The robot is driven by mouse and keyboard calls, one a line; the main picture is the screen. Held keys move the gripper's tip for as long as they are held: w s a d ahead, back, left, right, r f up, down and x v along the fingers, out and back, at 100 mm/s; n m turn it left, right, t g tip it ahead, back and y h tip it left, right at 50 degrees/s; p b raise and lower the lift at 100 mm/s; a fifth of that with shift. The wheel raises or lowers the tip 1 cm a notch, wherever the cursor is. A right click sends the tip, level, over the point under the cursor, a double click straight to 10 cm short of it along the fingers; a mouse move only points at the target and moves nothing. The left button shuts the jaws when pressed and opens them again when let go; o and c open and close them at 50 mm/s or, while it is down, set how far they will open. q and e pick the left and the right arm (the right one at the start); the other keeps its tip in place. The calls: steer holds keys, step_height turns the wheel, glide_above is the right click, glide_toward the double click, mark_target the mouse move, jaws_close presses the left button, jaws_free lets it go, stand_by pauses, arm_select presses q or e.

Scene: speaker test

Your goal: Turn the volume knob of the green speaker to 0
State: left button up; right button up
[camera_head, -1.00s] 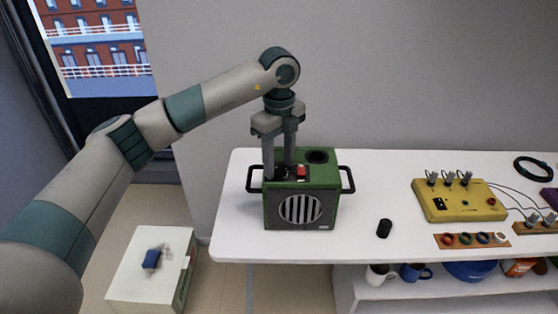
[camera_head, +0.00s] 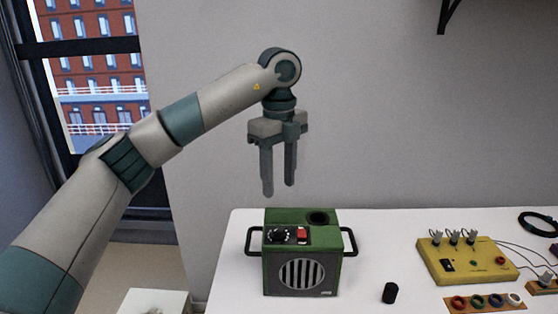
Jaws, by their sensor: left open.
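The green speaker (camera_head: 330,268) stands on the white table, with a round striped grille on its front and a black handle on each side. Its black volume knob (camera_head: 283,236) is on the top face at the left, on a dark dial plate with white marks. The knob's setting is too small to read. A red switch (camera_head: 303,235) sits just right of it. My left gripper (camera_head: 279,188) points down above the speaker, clear of the knob. Its two fingers are apart with nothing between them. My right gripper is not in view.
A small black cylinder (camera_head: 390,293) stands on the white table (camera_head: 375,235) right of the speaker. A yellow box (camera_head: 470,263) with switches and wires is farther right, with a strip of coloured rings (camera_head: 486,302) before it. A black cable coil (camera_head: 539,222) lies behind.

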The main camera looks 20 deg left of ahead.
arm_select(q)
steer(key=shift+r, duration=2.45)
steer(key=shift+s+f, duration=0.1)
steer(key=shift+s, duration=0.05)
